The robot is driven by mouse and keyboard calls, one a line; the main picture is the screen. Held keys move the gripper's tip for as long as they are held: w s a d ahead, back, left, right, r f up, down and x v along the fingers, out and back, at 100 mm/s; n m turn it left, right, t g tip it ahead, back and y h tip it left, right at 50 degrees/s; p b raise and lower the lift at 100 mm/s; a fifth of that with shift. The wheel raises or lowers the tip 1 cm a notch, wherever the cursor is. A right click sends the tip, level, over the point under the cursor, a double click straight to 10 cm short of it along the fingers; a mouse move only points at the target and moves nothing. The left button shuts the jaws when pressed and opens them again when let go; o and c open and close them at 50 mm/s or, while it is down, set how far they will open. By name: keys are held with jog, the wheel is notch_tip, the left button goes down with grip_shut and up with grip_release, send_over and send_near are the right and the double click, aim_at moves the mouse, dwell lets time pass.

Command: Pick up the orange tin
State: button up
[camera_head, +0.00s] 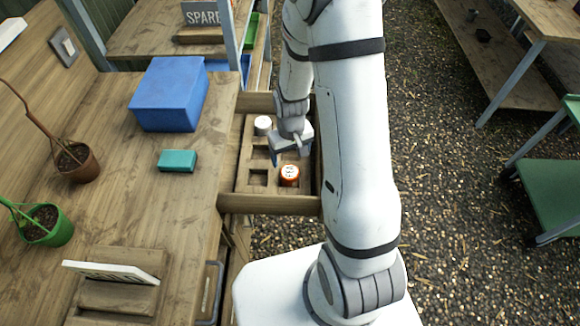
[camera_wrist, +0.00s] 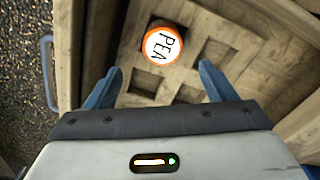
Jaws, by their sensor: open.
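The orange tin (camera_head: 289,174) stands upright in a compartment of a wooden drawer tray, with a white top. In the wrist view the orange tin (camera_wrist: 162,46) shows its white lid lettered "PEA", a little beyond my fingertips. My gripper (camera_head: 289,157) is above the tray, just behind the tin in the head view. In the wrist view my gripper (camera_wrist: 160,78) has its two blue fingers spread wide with nothing between them. The tin is apart from both fingers.
The open drawer (camera_head: 268,204) has wooden walls close around the tray. A white tin (camera_head: 263,125) sits in a rear compartment; several compartments are empty. On the bench are a blue box (camera_head: 170,92), a teal box (camera_head: 178,161) and potted plants. A blue handle (camera_wrist: 48,72) shows beside the drawer.

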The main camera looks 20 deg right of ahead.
aim_at(290, 172)
jog(key=shift+f, duration=1.85)
jog(key=shift+s+a+f+p, duration=0.1)
jog(key=shift+s+f+p, duration=0.1)
jog(key=shift+f+p, duration=0.35)
jog(key=shift+a+f+p, duration=0.1)
jog(key=shift+f+p, duration=0.25)
jog(key=shift+f, duration=1.75)
jog(key=c, duration=1.1)
jog(key=shift+r, duration=0.1)
jog(key=shift+c, duration=0.2)
